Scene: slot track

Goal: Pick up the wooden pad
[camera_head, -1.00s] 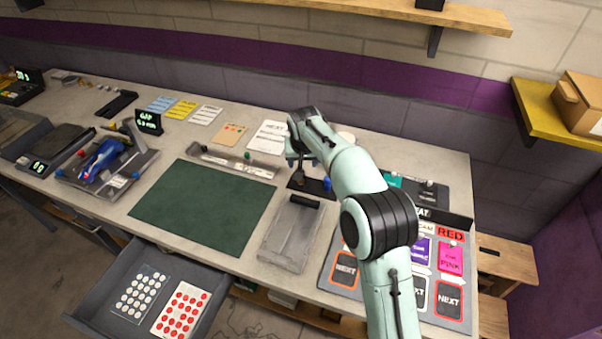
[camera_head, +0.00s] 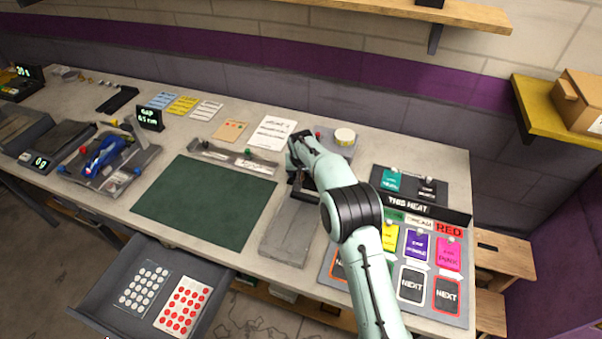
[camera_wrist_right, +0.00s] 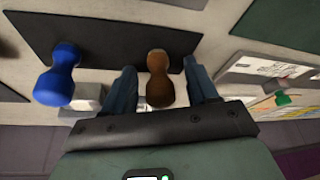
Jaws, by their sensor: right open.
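The wooden pad, a brown knobbed piece (camera_wrist_right: 159,78), stands on a dark mat (camera_wrist_right: 105,38) in the right wrist view. My right gripper (camera_wrist_right: 160,72) is open, with one dark finger on each side of the brown knob; I cannot tell whether either finger touches it. A blue knobbed piece (camera_wrist_right: 58,76) stands to the left, outside the fingers. In the head view my right gripper (camera_head: 299,184) is low over the bench, and the arm hides the knobbed pieces. My left gripper is not in view.
A grey tray (camera_head: 288,236) lies in front of my right gripper. A green mat (camera_head: 205,203) lies to the left. A sign board (camera_head: 400,262) with colored cards is to the right. A drawer (camera_head: 110,290) stands open at the front. A round whitish item (camera_head: 345,136) sits behind.

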